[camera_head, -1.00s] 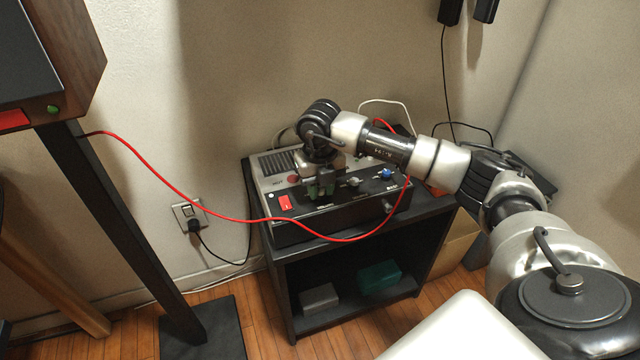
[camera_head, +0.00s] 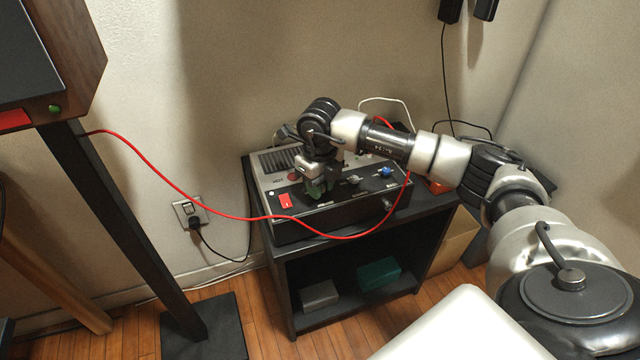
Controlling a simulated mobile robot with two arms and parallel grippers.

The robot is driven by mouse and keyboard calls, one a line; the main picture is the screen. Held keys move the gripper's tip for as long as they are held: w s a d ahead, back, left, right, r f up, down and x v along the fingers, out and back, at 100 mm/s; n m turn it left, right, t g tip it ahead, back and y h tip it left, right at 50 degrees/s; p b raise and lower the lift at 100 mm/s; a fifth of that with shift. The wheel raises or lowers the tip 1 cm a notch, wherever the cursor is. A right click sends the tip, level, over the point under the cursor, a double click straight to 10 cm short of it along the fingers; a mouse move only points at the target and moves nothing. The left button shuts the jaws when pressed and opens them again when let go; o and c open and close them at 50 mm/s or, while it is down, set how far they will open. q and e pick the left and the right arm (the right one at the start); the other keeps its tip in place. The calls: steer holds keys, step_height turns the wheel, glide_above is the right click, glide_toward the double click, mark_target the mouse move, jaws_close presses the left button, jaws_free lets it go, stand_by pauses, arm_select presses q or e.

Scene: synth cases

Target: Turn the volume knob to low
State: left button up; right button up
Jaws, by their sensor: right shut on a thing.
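A black and grey amplifier box (camera_head: 345,214) stands on top of a dark shelf unit. Its sloped front panel carries a red knob (camera_head: 294,176), a grey knob (camera_head: 354,179), a blue knob (camera_head: 386,171) and a red switch (camera_head: 285,201). My right gripper (camera_head: 315,189) points down at the panel, between the red and grey knobs, shut on a green knob that its fingers mostly hide. The panel labels are too small to read, so I cannot tell which knob is marked volume. My left gripper is not in view.
A red cable (camera_head: 185,194) hangs from the speaker (camera_head: 55,65) at left across the amplifier's front. The dark shelf unit (camera_head: 346,256) holds a grey box (camera_head: 319,295) and a teal box (camera_head: 379,274). A wall socket (camera_head: 190,212) has a black plug.

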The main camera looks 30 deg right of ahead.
steer(key=shift+r, duration=0.1)
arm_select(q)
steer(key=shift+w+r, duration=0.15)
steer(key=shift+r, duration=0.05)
arm_select(e)
steer(key=o, duration=0.9)
steer(key=shift+r, duration=0.4)
arm_select(q)
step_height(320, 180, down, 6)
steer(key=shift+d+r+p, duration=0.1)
steer(key=shift+p, duration=0.75)
arm_select(e)
step_height(320, 180, up, 10)
steer(key=shift+f, duration=0.1)
